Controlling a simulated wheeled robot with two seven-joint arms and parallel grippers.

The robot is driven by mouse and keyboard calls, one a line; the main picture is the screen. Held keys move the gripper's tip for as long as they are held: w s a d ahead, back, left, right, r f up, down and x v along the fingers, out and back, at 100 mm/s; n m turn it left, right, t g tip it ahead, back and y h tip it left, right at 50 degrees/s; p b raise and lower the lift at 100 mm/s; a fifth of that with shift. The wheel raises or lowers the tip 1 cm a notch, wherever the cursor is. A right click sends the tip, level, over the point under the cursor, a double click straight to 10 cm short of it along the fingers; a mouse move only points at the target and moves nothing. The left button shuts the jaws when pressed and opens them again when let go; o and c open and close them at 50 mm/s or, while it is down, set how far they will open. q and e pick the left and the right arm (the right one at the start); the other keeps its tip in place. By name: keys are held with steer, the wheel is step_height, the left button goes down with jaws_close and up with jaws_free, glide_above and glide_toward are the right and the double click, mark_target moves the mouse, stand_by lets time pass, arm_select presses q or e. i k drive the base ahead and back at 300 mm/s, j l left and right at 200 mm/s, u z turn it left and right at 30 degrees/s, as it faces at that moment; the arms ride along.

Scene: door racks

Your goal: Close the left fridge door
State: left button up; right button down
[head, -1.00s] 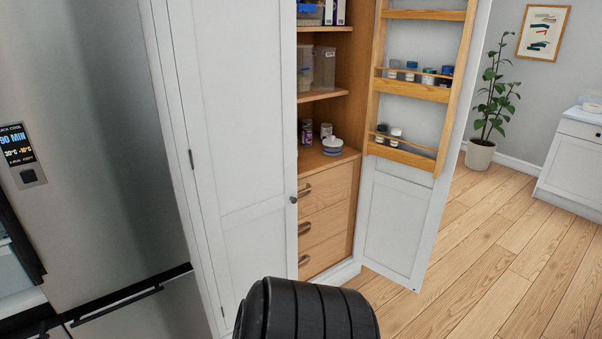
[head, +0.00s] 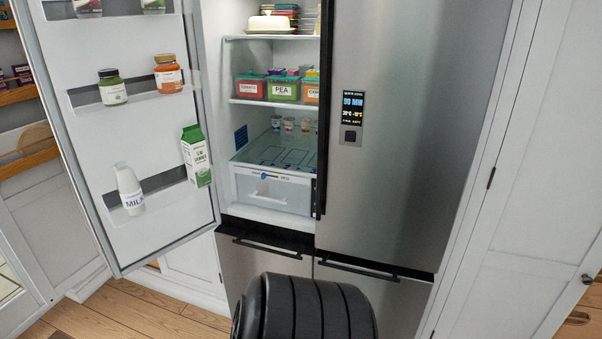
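The left fridge door (head: 150,130) stands wide open at the left of the head view, its inner side with shelves facing me. Its shelves hold a milk bottle (head: 129,188), a green and white carton (head: 196,156) and two jars, one dark green (head: 112,87) and one orange (head: 168,74). The open fridge compartment (head: 270,130) shows beside it, with food boxes inside. The right fridge door (head: 405,130) is shut and has a small display. Neither of my grippers is in view.
A cabinet with wooden door racks (head: 28,150) stands at the far left, close behind the open door. White cabinet panels (head: 500,210) stand at the right. Wooden floor (head: 130,315) is clear at the lower left.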

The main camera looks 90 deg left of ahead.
mark_target(65, 54)
steer(key=u, duration=1.85)
steer(key=j+u, duration=0.2)
steer(key=j, duration=0.4)
steer(key=i+j+u, duration=0.2)
steer(key=j, duration=0.4)
